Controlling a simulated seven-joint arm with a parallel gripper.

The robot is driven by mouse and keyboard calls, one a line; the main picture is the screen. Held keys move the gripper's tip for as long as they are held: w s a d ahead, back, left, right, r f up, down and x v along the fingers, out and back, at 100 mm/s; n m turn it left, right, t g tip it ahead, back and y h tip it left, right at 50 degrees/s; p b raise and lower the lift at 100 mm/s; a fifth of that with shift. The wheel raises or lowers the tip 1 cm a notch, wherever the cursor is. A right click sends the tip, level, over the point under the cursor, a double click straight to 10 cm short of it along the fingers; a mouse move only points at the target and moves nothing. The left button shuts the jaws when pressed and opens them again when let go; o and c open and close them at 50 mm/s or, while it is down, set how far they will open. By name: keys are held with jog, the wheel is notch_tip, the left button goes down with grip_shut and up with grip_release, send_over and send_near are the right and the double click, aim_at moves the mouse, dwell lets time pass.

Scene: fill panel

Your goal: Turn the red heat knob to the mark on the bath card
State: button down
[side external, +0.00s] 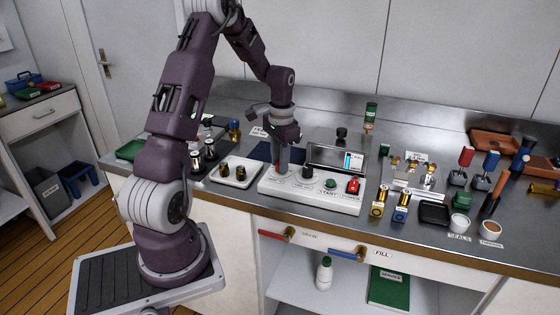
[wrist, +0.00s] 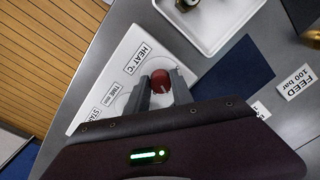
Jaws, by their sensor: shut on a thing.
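The red heat knob (wrist: 161,80) sits on the white control panel (wrist: 122,62) beside the "HEAT °C" label in the wrist view. My gripper (wrist: 162,90) is shut on the knob, one finger on each side. A pale line shows on the knob's top; its exact setting is too small to read. In the side external view my gripper (side external: 283,163) points down at the left end of the panel (side external: 312,197) and mostly hides the knob. I cannot make out a bath card in either view.
On the panel, right of my gripper, are a black knob (side external: 307,171), a green button (side external: 330,183) and a red switch (side external: 353,185). A display (side external: 337,157) stands behind it. A white tray (side external: 236,172) with dark fittings lies left. A "FEED 100 bar" card (wrist: 297,84) lies nearby.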

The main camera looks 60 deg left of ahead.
dwell(0.4)
jog(key=c, duration=1.1)
grip_release()
notch_tip(320, 180, up, 7)
jog(key=shift+d+r, duration=0.1)
jog(key=shift+d, duration=0.05)
jog(key=s+d+r+m+t+y, duration=0.1)
jog(key=s+d+r, duration=0.1)
jog(key=d+r, duration=0.55)
jog(key=s+d+r+t, duration=0.2)
jog(key=d+r, duration=0.2)
jog(key=d, duration=0.6)
jog(key=s+d+t+h, duration=0.1)
jog(key=s+d+t, duration=0.1)
jog(key=s+d, duration=0.8)
jog(key=s, duration=0.3)
jog(key=shift+d+m+t, duration=0.3)
jog(key=shift+d, duration=0.1)
